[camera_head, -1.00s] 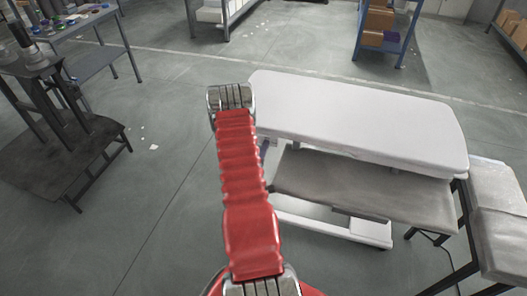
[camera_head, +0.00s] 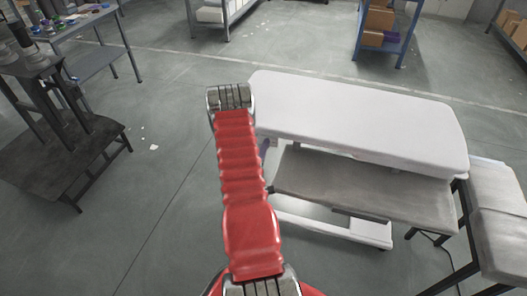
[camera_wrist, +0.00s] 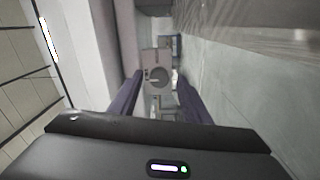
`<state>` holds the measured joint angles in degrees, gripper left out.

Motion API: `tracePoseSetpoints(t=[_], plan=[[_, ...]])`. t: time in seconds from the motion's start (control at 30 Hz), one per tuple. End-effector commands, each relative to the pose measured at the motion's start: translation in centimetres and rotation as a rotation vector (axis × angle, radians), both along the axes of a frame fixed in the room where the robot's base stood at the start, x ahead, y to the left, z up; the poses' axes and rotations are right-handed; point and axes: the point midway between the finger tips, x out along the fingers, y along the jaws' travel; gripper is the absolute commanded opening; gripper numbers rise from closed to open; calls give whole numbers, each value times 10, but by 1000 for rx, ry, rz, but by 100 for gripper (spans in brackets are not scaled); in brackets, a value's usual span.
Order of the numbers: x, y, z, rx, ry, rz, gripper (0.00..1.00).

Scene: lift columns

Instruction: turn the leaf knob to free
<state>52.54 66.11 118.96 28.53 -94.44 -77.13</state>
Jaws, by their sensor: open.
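The white padded table (camera_head: 370,115) stands right of my red arm in the head view, with a grey-brown leaf (camera_head: 370,190) hanging lower along its near side. My gripper (camera_wrist: 158,98) is open in the wrist view, its two dark purple fingers apart with nothing between them. A small round grey disc (camera_wrist: 158,77) on a pale panel shows beyond the fingertips; I cannot tell whether it is the leaf knob. In the head view my arm hides most of the gripper. No knob can be made out clearly there.
A grey padded bench (camera_head: 500,225) stands at the right edge. A dark stand (camera_head: 65,145) is at the left, with a cluttered worktable (camera_head: 85,25) behind it. A blue shelf (camera_head: 390,35) with boxes is at the back. The floor left of my arm is mostly clear.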

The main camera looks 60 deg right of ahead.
Motion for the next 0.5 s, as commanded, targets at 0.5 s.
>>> tracePoseSetpoints(t=[0.5], plan=[[-11,75,-1,3,3,4,43]])
